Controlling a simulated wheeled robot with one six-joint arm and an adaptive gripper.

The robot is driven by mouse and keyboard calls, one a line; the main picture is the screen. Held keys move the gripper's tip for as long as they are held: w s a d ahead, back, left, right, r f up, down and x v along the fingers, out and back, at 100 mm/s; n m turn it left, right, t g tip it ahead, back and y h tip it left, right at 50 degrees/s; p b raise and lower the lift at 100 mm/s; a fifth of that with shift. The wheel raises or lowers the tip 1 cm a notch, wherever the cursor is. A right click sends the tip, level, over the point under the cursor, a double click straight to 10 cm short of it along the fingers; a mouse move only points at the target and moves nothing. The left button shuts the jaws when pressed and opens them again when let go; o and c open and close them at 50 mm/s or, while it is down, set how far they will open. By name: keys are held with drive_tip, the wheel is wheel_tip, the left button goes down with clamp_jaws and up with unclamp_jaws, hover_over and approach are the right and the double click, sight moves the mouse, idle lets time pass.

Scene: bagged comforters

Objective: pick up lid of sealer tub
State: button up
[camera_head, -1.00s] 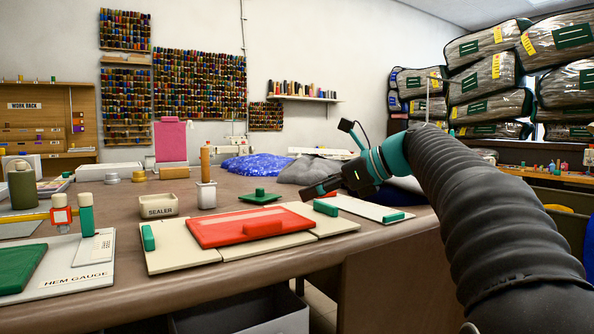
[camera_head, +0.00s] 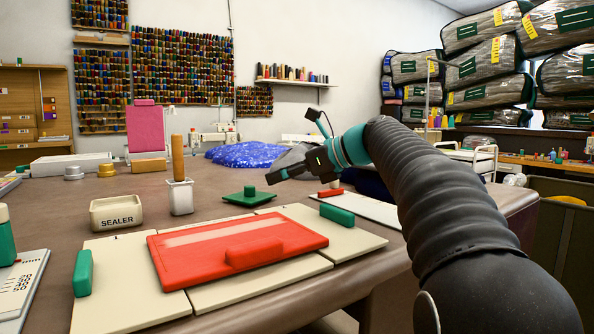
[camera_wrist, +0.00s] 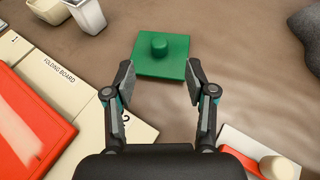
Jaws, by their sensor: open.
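The lid is a green square plate with a round knob (camera_head: 249,196), lying flat on the brown table behind the red board. In the wrist view the lid (camera_wrist: 162,57) lies just beyond my open fingertips, roughly centred between them. My gripper (camera_head: 272,178) is open and empty, above and to the right of the lid in the head view; it also shows in the wrist view (camera_wrist: 160,82). The sealer tub (camera_head: 116,213) is a cream open box marked SEALER, left of the lid. Part of the tub shows at the wrist view's top left.
A white pot with a wooden handle (camera_head: 180,195) stands between tub and lid. A red board (camera_head: 190,262) with a raised handle lies on cream folding boards (camera_head: 350,243) in front. A blue sparkly heap (camera_head: 245,154) lies behind. Bare table surrounds the lid.

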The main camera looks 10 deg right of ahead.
sight(251, 186)
drive_tip(key=x, duration=0.8)
drive_tip(key=shift+a+f, duration=0.1)
drive_tip(key=shift+a, duration=0.05)
clamp_jaws()
drive_tip(key=shift+r+p, duration=1.1)
drive_tip(key=shift+r, duration=0.25)
wheel_tip(251, 186, up, 7)
drive_tip(key=shift+r, duration=0.15)
